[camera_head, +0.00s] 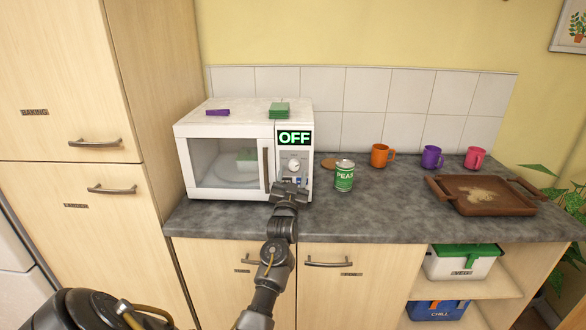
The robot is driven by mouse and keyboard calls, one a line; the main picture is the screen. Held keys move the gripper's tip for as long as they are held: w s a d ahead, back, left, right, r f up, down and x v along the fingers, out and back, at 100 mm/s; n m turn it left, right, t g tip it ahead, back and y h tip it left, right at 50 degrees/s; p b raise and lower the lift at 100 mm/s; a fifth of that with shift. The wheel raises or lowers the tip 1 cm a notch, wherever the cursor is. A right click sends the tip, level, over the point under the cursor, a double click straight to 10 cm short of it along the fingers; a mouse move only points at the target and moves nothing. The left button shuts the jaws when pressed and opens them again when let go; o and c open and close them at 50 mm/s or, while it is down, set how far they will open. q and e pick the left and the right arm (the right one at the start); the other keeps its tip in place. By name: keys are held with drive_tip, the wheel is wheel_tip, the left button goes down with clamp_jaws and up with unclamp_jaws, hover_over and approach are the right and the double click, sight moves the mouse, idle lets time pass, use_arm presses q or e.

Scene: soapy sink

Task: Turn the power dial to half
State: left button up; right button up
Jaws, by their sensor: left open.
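A white microwave (187,131) stands on the grey counter at the left. Its display (294,138) reads OFF in green. The round power dial (294,166) is on the control panel below the display, and part of the panel under it is hidden by my gripper. My left gripper (290,184) is open, in front of the panel just below the dial. I cannot tell whether it touches the panel. My right gripper is not in view.
A green PEAS can (344,177) stands close to the right of the microwave. Orange (380,155), purple (431,157) and pink (474,158) mugs and a brown tray (523,208) are further right. A purple item (217,112) and a green block (279,110) lie on the microwave.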

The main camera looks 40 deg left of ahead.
use_arm(q)
drive_tip(key=shift+x, duration=1)
drive_tip(key=c, duration=1)
drive_tip(key=shift+o, duration=0.2)
